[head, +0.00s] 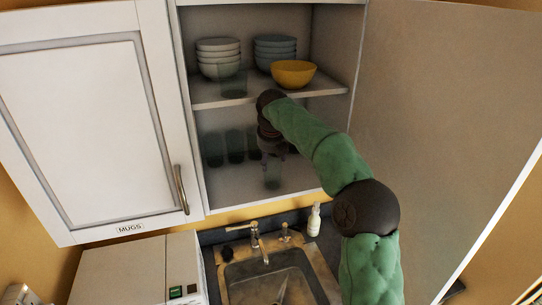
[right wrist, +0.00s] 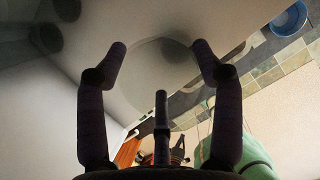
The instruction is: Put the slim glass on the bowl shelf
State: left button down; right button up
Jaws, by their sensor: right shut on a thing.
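My right gripper (head: 272,156) points down inside the open cupboard, in front of the lower shelf's glasses. It is shut on a clear, slim glass (head: 273,178), which hangs below the fingers near the lower shelf's front; I cannot tell whether its base touches. In the right wrist view the faint round glass (right wrist: 160,62) shows between the two fingertips (right wrist: 162,58). The bowl shelf (head: 325,87) is the upper one. It holds white bowls (head: 218,58), blue bowls (head: 275,49), a yellow bowl (head: 293,74) and a clear glass (head: 232,83). My left gripper is out of view.
Several dark glasses (head: 235,147) stand on the lower shelf, left of and behind my gripper. The open door (head: 440,110) stands at right and the shut MUGS door (head: 80,130) at left. Below are a tap (head: 259,240), sink (head: 270,280) and soap bottle (head: 314,221).

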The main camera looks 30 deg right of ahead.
jog(key=shift+s+f, duration=0.15)
jog(key=shift+f, duration=0.1)
jog(key=shift+f, duration=0.1)
jog(key=o, duration=1.7)
jog(key=shift+f, duration=0.1)
jog(key=s+a+r+b, duration=0.4)
jog(key=s+a+r, duration=0.1)
jog(key=s, duration=0.7)
jog(key=shift+a, duration=0.85)
